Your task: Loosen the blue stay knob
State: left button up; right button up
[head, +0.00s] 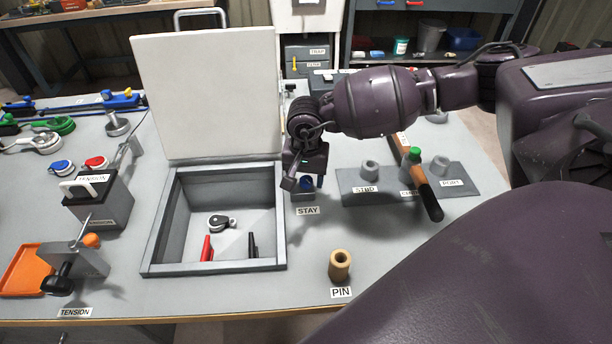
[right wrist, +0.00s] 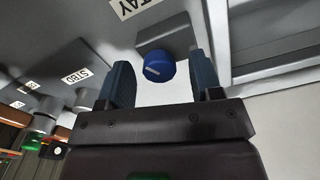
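The blue stay knob (right wrist: 158,66) sits on a small grey block behind the STAY label (head: 308,210). It also shows in the head view (head: 306,183), partly covered by my right gripper. My right gripper (head: 304,180) points down over the knob. In the right wrist view its two fingers (right wrist: 165,82) are apart, with the knob showing between and beyond their tips. I cannot tell whether either finger touches it. The white lid (head: 208,95) of the sunken box stands upright, left of my right gripper. My left gripper is not in view.
A grey rack (head: 350,190) with STBD and PORT labels and a dark-handled tool (head: 428,195) stands right of the knob. A tan pin holder (head: 340,265) stands in front.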

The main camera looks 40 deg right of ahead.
aim_at(306, 179)
notch_tip(306, 179, up, 11)
jog(key=p, duration=0.1)
dwell(0.6)
jog(key=shift+s+f, duration=0.1)
jog(key=shift+f, duration=0.1)
dwell(0.4)
